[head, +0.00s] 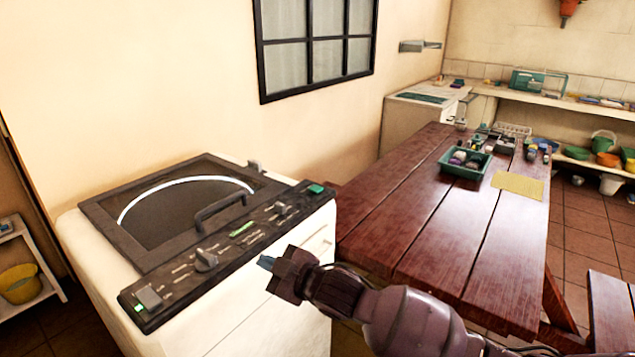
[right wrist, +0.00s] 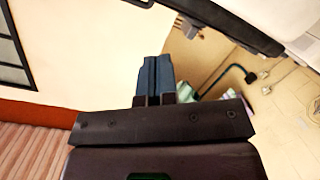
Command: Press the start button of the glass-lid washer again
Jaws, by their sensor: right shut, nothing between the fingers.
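The glass-lid washer (head: 90,250) is a white top-loader on the left in the head view. Its dark-framed round glass lid (head: 180,212) is shut. The sloping black control panel (head: 190,278) along its front edge carries a grey knob (head: 206,260), a green button (head: 316,188) at the right end, and a grey button (head: 149,297) beside a lit green spot at the left end. I cannot read which is the start button. My right gripper (head: 267,262) is shut and empty in front of the panel, apart from the buttons. Its closed blue fingers show in the right wrist view (right wrist: 156,78).
A wooden table (head: 420,215) stands to the right, holding a green tray (head: 466,163) and a yellow cloth (head: 518,185). A second white machine (head: 410,118) and a shelf with several items are at the back. A yellow bucket (head: 20,284) is at far left.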

